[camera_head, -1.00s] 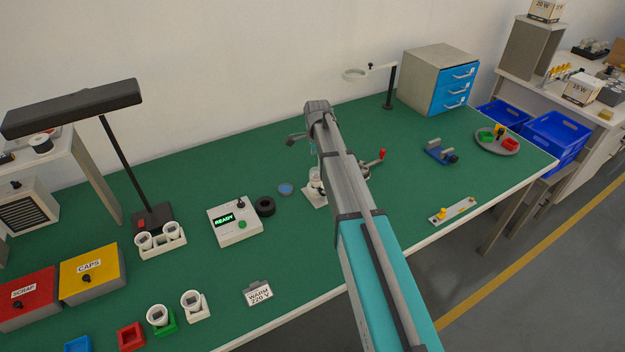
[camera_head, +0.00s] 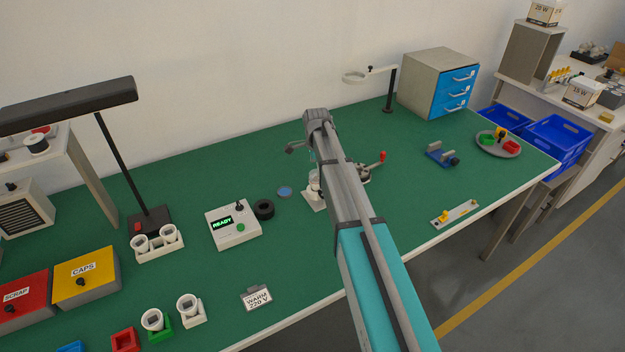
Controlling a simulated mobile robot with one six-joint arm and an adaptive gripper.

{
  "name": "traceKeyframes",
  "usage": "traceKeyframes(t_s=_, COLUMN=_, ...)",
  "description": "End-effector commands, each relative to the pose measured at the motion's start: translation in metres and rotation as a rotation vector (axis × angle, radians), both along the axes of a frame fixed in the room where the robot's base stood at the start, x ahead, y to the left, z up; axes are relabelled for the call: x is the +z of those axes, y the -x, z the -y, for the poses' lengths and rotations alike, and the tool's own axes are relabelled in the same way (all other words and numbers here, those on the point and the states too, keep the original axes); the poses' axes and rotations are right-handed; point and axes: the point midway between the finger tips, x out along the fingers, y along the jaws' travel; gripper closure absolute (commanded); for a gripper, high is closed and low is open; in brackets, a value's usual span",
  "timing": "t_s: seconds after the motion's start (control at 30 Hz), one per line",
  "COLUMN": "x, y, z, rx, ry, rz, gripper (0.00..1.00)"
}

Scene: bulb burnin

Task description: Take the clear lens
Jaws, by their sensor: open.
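A small round bluish disc (camera_head: 285,191) with a grey rim lies flat on the green bench top; it looks like a lens, but I cannot tell if it is the clear one. My gripper (camera_head: 310,158) is above the bench, to the upper right of the disc and apart from it. It is open, and I see nothing held in it. My arm hides most of its fingers. A white holder (camera_head: 313,199) with a clear or white cup-like piece stands below the gripper, partly hidden behind my arm.
A black ring (camera_head: 264,209) and the READY box (camera_head: 233,224) stand left of the disc. A ring magnifier on a black post (camera_head: 390,90) stands behind. A red-handled clamp (camera_head: 381,158) is right of my arm.

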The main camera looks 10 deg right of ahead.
Motion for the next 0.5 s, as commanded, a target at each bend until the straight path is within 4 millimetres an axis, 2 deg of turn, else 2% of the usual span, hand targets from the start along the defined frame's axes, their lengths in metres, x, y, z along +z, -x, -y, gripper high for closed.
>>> traceKeyframes(t_s=0.1, x=-0.013, y=0.0, z=-0.001, rx=0.0, ry=0.0, rz=0.0, gripper=0.0)
traceKeyframes(t_s=0.5, x=-0.039, y=0.0, z=-0.003, rx=0.0, ry=0.0, rz=0.0, gripper=0.0)
